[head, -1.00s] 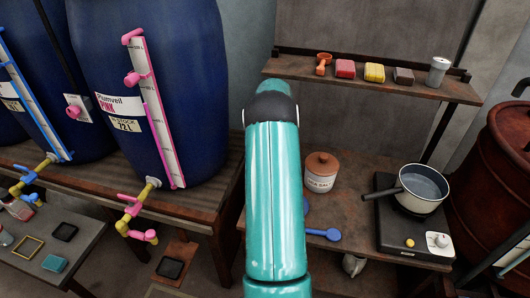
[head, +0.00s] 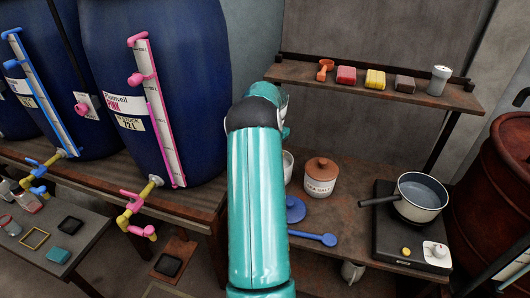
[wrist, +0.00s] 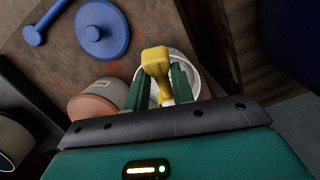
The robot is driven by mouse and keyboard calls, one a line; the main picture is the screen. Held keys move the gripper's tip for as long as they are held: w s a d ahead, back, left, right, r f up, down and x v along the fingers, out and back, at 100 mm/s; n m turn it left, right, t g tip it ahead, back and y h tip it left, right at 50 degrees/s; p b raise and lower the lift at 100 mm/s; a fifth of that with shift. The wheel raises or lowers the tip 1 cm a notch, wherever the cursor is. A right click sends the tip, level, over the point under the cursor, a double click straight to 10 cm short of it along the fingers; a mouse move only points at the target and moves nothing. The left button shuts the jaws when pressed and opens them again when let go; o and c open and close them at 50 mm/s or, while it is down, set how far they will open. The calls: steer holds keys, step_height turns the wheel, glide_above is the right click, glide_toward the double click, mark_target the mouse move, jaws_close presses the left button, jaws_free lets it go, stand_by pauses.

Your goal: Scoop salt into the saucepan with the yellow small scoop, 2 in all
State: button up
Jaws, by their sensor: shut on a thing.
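My gripper (wrist: 158,85) is shut on the yellow small scoop (wrist: 155,58) in the wrist view. The scoop is over or in a white round vessel (wrist: 188,70); its depth and contents are unclear. Part of that vessel shows beside my arm in the head view (head: 288,166). The jar labelled sea salt (head: 320,186), with a brown lid (head: 322,167) on it, stands to its right. The saucepan (head: 422,194), white with a dark handle, sits on the hot plate (head: 386,226) and holds greyish liquid. My arm hides the gripper and scoop in the head view.
A blue disc with a knob (head: 294,209) and a blue long-handled tool (head: 316,237) lie in front of the jar. A shelf (head: 300,75) above carries an orange scoop, coloured blocks and a shaker. Blue vats (head: 150,60) stand left, a rusty barrel (head: 505,190) right.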

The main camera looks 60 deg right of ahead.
steer(key=shift+s+r, duration=0.15)
steer(key=shift+r, duration=0.1)
steer(key=shift+a+r+h, duration=0.15)
steer(key=shift+h, duration=0.25)
steer(key=r+h, duration=0.1)
steer(key=a+h, duration=0.1)
steer(key=shift+a+r+h, duration=0.2)
steer(key=shift+r+h, duration=0.1)
steer(key=shift+r, duration=0.1)
steer(key=shift+a+r+g+h, duration=0.2)
steer(key=shift+r+g+h, duration=0.1)
steer(key=shift+r+h, duration=0.8)
